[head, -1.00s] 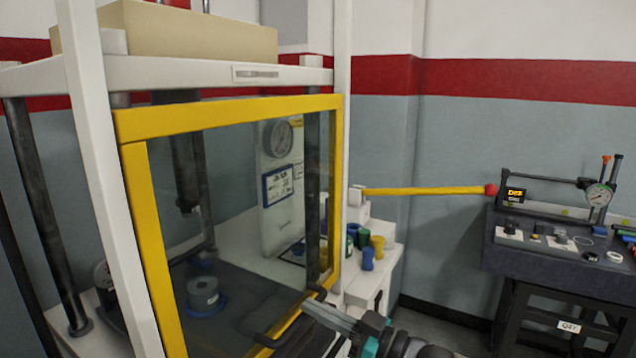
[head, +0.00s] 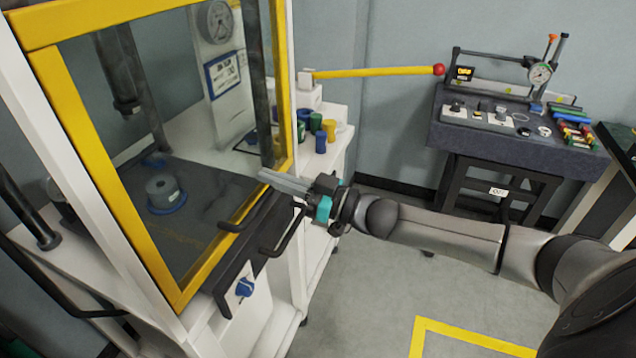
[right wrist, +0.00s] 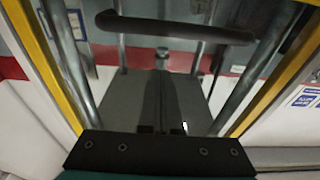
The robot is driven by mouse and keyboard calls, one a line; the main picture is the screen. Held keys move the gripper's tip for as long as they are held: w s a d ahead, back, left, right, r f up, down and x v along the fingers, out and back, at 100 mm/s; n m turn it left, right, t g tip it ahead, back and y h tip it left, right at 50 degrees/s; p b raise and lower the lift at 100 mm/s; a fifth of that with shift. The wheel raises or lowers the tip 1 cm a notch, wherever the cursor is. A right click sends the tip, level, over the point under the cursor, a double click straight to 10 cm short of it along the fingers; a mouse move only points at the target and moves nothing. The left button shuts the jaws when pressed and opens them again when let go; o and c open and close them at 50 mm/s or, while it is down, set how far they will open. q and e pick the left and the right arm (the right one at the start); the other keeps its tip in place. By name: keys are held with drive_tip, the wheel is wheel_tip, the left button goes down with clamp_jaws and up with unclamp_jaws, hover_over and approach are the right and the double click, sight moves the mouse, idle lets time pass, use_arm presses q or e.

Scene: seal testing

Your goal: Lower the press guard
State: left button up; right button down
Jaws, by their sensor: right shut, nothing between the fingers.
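The press guard (head: 90,150) is a clear panel in a yellow frame, standing across the front of the press. Its black handle (head: 240,213) sits along the lower yellow rail. My right gripper (head: 268,178) is shut and empty, its fingers pointing left near the handle's far end. In the right wrist view the shut fingers (right wrist: 158,108) point at the panel, and the dark handle bar (right wrist: 175,28) crosses above them; I cannot tell whether they touch. My left gripper is out of view.
A grey cylinder on a blue base (head: 163,190) stands behind the panel. A second black handle (head: 287,236) and a blue knob (head: 244,287) are below the guard. A yellow lever (head: 375,72) reaches right.

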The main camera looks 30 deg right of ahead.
drive_tip(key=v, duration=0.9)
drive_tip(key=d+f+m+h, duration=0.2)
drive_tip(key=d+f+h, duration=0.1)
drive_tip(key=f, duration=0.6)
drive_tip(key=d+f+m+h, duration=0.1)
drive_tip(key=d+f+h, duration=0.25)
drive_tip(key=f, duration=0.45)
drive_tip(key=s+f+m+g+h+b, duration=0.15)
drive_tip(key=s+f, duration=0.25)
drive_tip(key=f, duration=0.5)
drive_tip(key=s+f+m+g+h, duration=0.1)
drive_tip(key=s+f+g+h, duration=0.25)
drive_tip(key=f, duration=0.55)
drive_tip(key=s+a+f+g+b, duration=0.1)
drive_tip(key=s+a+f+g, duration=0.25)
drive_tip(key=s+f, duration=0.95)
drive_tip(key=s+a+f+g, duration=0.3)
drive_tip(key=s+a, duration=0.1)
drive_tip(key=s, duration=0.5)
drive_tip(key=s+a+f+g, duration=0.3)
drive_tip(key=s+a+f, duration=0.1)
drive_tip(key=s, duration=0.5)
drive_tip(key=shift+a+f+b, duration=0.3)
drive_tip(key=shift+a+b, duration=0.1)
drive_tip(key=shift+a, duration=0.25)
drive_tip(key=shift+h, duration=0.25)
